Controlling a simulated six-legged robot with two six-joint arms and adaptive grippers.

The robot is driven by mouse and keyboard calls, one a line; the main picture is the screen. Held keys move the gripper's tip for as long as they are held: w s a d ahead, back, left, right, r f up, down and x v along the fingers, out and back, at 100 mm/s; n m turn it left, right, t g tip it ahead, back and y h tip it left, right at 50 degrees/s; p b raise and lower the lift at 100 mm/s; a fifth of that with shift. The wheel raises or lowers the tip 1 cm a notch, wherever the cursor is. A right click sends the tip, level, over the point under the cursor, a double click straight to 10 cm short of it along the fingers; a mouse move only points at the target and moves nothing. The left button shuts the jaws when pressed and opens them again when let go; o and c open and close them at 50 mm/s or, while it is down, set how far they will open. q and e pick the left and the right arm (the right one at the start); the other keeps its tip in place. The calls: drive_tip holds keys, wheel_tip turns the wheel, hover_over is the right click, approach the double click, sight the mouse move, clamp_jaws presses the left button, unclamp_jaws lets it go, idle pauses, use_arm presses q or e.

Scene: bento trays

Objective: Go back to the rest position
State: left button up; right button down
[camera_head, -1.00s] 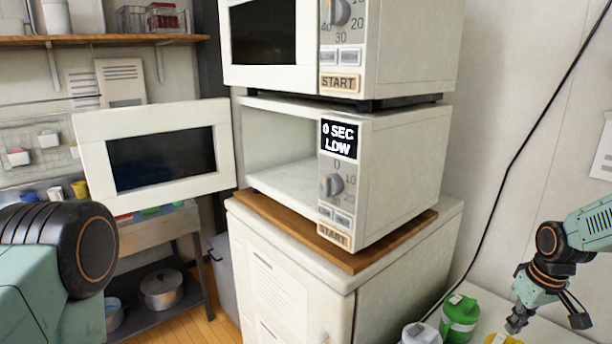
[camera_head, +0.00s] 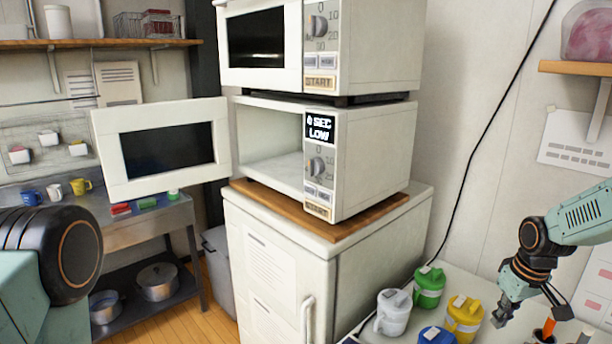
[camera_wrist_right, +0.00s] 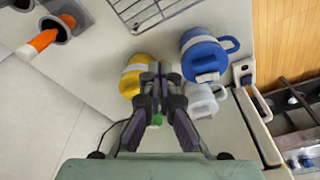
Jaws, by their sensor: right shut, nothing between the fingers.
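My right gripper (camera_head: 502,317) is at the right of the head view, pointing down, shut and empty above the counter, near the yellow lidded cup (camera_head: 463,318). In the right wrist view its fingers (camera_wrist_right: 160,74) are together, overlapping the edge of the yellow cup (camera_wrist_right: 133,76) in the picture; I cannot tell the gap. My left gripper is out of the head view; only a dark round joint of my left arm shows at the left edge.
An open, empty microwave (camera_head: 362,160) stands on a white cabinet (camera_head: 380,265), its door (camera_head: 105,165) swung left. Another microwave (camera_head: 385,45) is above. White (camera_head: 393,312), green (camera_head: 428,287) and blue (camera_head: 436,337) cups stand near the yellow one. A shelf (camera_head: 575,68) juts out upper right.

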drive_tip(key=s+a+f+y, duration=0.1)
drive_tip(key=s+a+f, duration=1.35)
drive_tip(key=a, duration=0.25)
drive_tip(key=s+a+f+m+g+h, duration=0.1)
drive_tip(key=s+a, duration=0.2)
drive_tip(key=s, duration=0.7)
drive_tip(key=s+a+f+m+g, duration=0.1)
drive_tip(key=s+a, duration=0.1)
drive_tip(key=s, duration=0.9)
use_arm(q)
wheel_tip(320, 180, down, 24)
drive_tip(key=b, duration=2.3)
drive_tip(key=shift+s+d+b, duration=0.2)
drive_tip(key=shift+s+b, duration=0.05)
drive_tip(key=shift+b, duration=0.15)
use_arm(e)
wheel_tip(320, 180, down, 24)
drive_tip(key=shift+r, duration=0.15)
